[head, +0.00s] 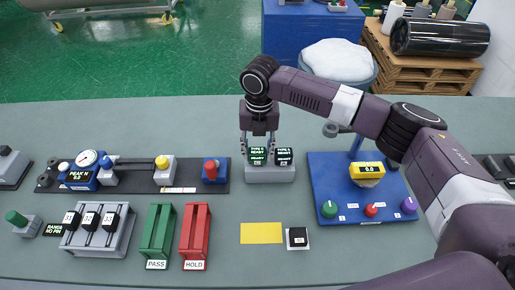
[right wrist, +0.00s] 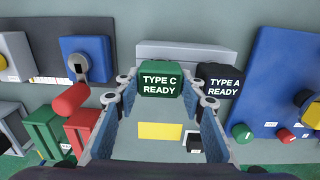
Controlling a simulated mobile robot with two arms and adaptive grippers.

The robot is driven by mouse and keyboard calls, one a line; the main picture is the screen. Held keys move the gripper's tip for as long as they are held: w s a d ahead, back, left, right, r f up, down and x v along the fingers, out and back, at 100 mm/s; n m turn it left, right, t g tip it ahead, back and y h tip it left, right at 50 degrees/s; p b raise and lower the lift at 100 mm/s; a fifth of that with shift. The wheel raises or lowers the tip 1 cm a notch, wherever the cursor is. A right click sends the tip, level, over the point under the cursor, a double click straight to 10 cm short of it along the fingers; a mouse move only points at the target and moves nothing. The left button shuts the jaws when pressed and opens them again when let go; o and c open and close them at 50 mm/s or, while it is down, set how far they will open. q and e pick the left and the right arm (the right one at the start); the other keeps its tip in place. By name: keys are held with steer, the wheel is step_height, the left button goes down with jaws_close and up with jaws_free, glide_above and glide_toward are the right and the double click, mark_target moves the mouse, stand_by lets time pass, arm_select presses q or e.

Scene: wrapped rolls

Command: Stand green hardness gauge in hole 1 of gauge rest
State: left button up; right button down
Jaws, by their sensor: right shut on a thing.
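The green hardness gauge (head: 258,153), reading "TYPE C READY", is upright between the fingers of my right gripper (head: 259,137). In the right wrist view the green gauge (right wrist: 160,83) sits between both fingertips, and my right gripper (right wrist: 160,92) is shut on it. The grey gauge rest (head: 270,175) is directly below, with the green gauge at its left part. I cannot tell whether the gauge's foot is in a hole. A black "TYPE A READY" gauge (head: 284,155) stands at the rest's right part, close beside the green one. My left gripper is not in view.
A blue panel (head: 330,185) with knobs and a yellow display stands to the right. A dark strip (head: 135,178) with instruments lies left. Green PASS (head: 158,232) and red HOLD (head: 195,235) racks stand front left. A yellow card (head: 261,233) lies in front on clear table.

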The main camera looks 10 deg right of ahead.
steer(key=shift+f, duration=0.25)
stand_by(0.7)
steer(key=c, duration=1.3)
jaws_free()
steer(key=shift+o, duration=0.6)
step_height(320, 180, up, 12)
steer(key=shift+s+r, duration=0.1)
